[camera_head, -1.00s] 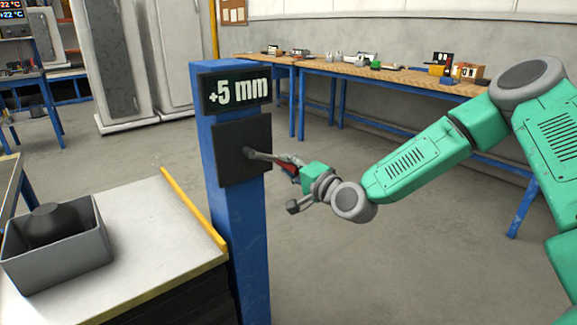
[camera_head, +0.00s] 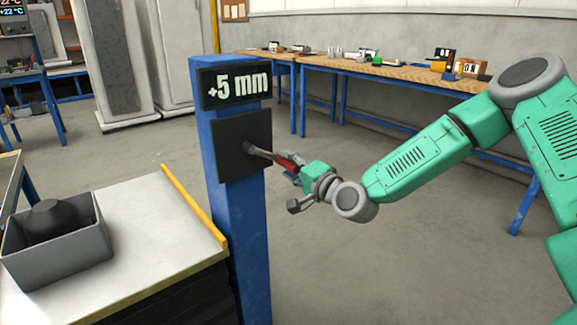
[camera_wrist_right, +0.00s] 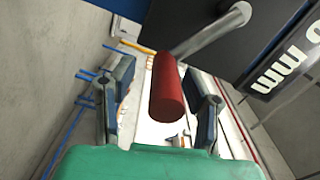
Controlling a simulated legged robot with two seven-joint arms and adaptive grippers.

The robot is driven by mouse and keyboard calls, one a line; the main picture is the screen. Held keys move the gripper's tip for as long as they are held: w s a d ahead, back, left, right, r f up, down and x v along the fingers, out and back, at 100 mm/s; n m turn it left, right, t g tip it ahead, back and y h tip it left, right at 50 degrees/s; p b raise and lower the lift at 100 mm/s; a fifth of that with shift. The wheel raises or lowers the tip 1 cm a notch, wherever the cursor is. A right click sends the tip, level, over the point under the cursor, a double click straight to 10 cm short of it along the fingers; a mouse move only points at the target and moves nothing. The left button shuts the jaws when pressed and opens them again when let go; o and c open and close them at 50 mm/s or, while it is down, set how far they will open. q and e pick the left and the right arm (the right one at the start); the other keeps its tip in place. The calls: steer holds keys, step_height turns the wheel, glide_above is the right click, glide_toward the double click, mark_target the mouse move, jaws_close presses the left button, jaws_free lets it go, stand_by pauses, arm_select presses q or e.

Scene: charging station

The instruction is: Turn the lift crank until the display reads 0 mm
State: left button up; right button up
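The display (camera_head: 236,87) on the blue post (camera_head: 240,240) reads +5 mm. Below it, the lift crank's grey arm (camera_head: 259,152) comes out of a dark plate (camera_head: 228,163) and carries a red handle (camera_head: 287,160). My right gripper (camera_head: 292,172) is at the handle. In the right wrist view my right gripper (camera_wrist_right: 163,100) is open, with one finger on each side of the red handle (camera_wrist_right: 167,88) and gaps visible between. The crank arm also shows there (camera_wrist_right: 212,30). My left gripper is not in view.
A bench (camera_head: 165,255) with a yellow edge strip stands left of the post, with a grey bin (camera_head: 65,262) holding a dark object. A wooden table (camera_head: 400,76) with several small items stands behind. Floor right of the post is open.

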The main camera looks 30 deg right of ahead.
steer(key=s, duration=1.2)
steer(key=shift+d, duration=0.45)
steer(key=shift+f, duration=0.1)
